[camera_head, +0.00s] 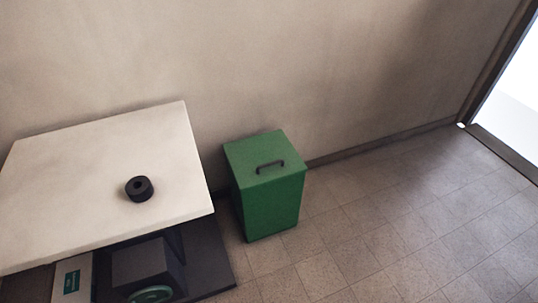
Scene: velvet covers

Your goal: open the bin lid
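A green bin (270,207) stands upright on the tiled floor against the wall, just right of the table. Its flat green lid (250,153) lies shut on top. A dark bar handle (270,166) sits on the lid, a little toward its front. Neither of my grippers shows in the head view, and nothing touches the bin.
A pale table (90,195) stands left of the bin, with a black ring-shaped object (139,188) on it. Boxes and a green round object (150,294) are below the table. The tiled floor (400,235) is clear to the right, toward a bright doorway (512,95).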

